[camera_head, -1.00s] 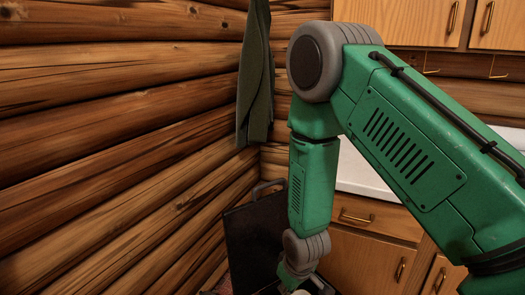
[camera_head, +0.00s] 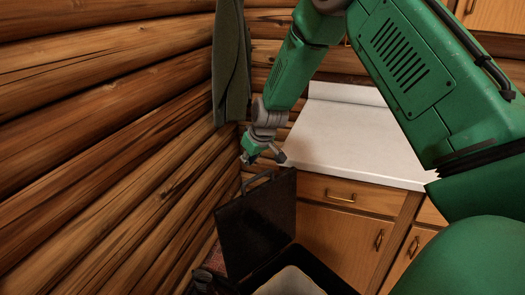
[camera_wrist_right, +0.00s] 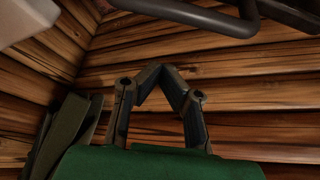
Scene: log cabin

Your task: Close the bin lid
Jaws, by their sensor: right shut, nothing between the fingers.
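The black bin (camera_head: 330,272) stands at the bottom centre of the head view, open at the top, with a pale liner (camera_head: 290,281) inside. Its dark lid (camera_head: 258,228) stands upright at the bin's back left, with a looped handle (camera_head: 258,183) on its upper edge. My right gripper (camera_head: 264,158) is above the lid's top edge, near the handle, and appears apart from it. In the right wrist view its fingers (camera_wrist_right: 160,72) meet at the tips, with nothing between them. A dark bar (camera_wrist_right: 190,18), probably the lid's handle, crosses the top there. My left gripper is not in view.
A log wall (camera_head: 100,150) rises close on the left. A dark green cloth (camera_head: 231,65) hangs in the corner behind my right gripper. A white counter (camera_head: 345,140) over wooden cabinets (camera_head: 340,215) stands to the right, its top clear.

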